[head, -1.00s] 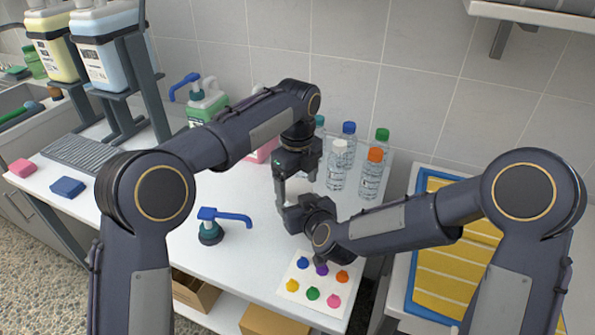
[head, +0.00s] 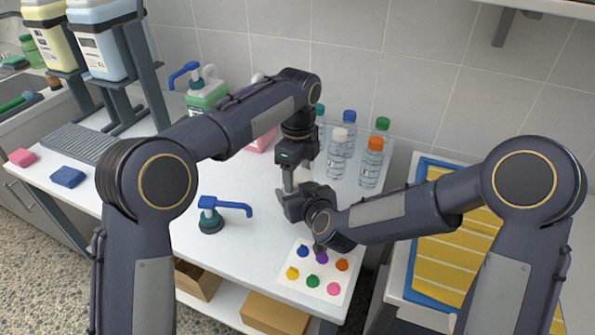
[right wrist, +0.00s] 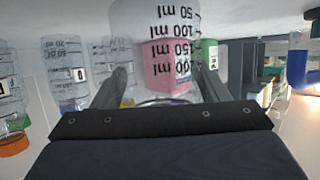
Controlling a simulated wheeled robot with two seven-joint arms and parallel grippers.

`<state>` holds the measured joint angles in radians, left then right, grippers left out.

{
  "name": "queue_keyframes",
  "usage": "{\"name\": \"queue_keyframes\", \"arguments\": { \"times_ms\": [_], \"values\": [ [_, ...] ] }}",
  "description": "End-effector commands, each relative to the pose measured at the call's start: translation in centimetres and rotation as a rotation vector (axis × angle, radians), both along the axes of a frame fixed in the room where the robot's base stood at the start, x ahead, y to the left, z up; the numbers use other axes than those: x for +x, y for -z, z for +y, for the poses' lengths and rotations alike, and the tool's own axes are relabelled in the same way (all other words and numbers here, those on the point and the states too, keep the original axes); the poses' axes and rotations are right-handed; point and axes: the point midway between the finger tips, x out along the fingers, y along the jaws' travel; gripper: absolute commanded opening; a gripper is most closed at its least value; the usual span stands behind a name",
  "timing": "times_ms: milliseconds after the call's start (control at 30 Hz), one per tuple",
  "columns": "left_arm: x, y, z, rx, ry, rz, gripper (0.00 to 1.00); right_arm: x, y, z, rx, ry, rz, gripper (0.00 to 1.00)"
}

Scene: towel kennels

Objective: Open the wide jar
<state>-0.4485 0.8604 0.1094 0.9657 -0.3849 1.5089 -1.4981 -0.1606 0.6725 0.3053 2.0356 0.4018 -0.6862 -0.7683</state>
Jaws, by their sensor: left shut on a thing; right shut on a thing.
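The wide jar (right wrist: 165,45) is clear with black volume marks and appears upside down in the right wrist view. In the head view only a pale bit of it (head: 304,174) shows between my grippers. My right gripper (head: 292,204) is shut around the jar's body, its fingers on both sides of it in the right wrist view (right wrist: 158,85). My left gripper (head: 290,184) points down from above and is shut at the jar's top. The lid itself is hidden behind the gripper parts.
Clear bottles with blue, white, green and orange (head: 372,165) caps stand behind and to the right. A blue pump (head: 210,215) stands at left. A card with coloured dots (head: 313,275) lies in front.

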Motion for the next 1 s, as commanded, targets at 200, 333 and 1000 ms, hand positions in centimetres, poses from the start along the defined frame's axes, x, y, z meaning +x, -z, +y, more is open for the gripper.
{"name": "queue_keyframes", "arguments": {
  "times_ms": [200,333,1000],
  "values": [
    [0.0,0.0,0.0,-0.001,-0.025,0.000,0.35,0.0,0.0,0.0,0.000,0.000,-0.001,0.04],
    [0.0,0.0,0.0,-0.001,-0.024,0.000,0.69,0.0,0.0,0.0,0.000,0.000,-0.001,0.04],
    [0.0,-3.9,-0.1,-0.003,-0.022,-0.001,0.84,0.0,0.0,0.0,0.000,0.001,0.000,0.04]
  ]
}}
